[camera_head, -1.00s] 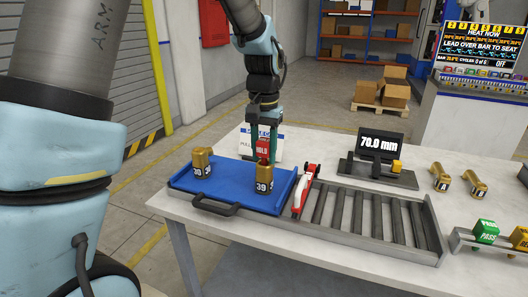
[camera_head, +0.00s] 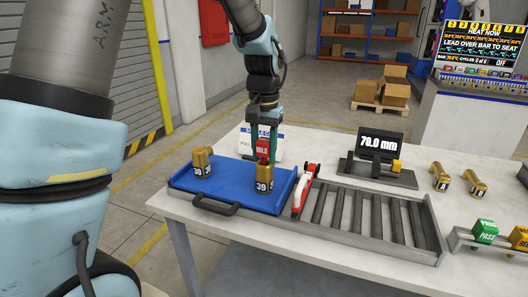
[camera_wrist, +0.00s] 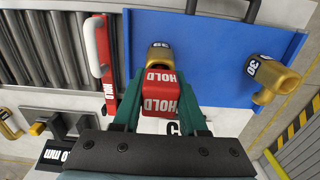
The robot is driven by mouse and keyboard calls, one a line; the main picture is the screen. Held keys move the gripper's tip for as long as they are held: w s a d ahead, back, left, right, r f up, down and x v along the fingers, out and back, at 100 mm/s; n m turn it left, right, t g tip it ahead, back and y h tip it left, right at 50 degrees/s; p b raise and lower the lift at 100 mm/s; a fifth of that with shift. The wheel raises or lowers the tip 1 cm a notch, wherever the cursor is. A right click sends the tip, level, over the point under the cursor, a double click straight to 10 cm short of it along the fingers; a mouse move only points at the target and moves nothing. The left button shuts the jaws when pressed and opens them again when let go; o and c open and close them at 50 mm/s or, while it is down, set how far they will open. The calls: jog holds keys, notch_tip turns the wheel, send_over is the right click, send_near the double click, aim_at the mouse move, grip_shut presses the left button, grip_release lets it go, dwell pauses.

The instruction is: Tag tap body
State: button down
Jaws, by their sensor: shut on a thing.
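My gripper (camera_head: 263,150) is shut on a red HOLD tag (camera_head: 262,147). The tag also shows between the two green fingers in the wrist view (camera_wrist: 160,100), with HOLD on two of its faces. Directly below it, the brass tap body marked 39 (camera_head: 264,178) stands upright on the blue tray (camera_head: 235,193). Its top shows just beyond the tag in the wrist view (camera_wrist: 160,55); the tag hides part of it. I cannot tell whether tag and body touch. A second brass tap body marked 30 (camera_head: 202,163) is to the left on the tray.
A red and white tool (camera_head: 306,191) lies right of the tray beside the roller rack (camera_head: 365,220). A gauge reading 70.0 mm (camera_head: 380,146) stands behind. Brass parts (camera_head: 440,178) and green PASS tags (camera_head: 485,231) are at the right.

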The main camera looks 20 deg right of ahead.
jog(key=shift+f, duration=0.2)
jog(key=shift+c, duration=1.8)
grip_release()
jog(key=shift+o, duration=0.2)
jog(key=o, duration=0.3)
jog(key=shift+r, duration=0.2)
jog(key=shift+r+p, duration=2.85)
jog(key=shift+r, duration=0.55)
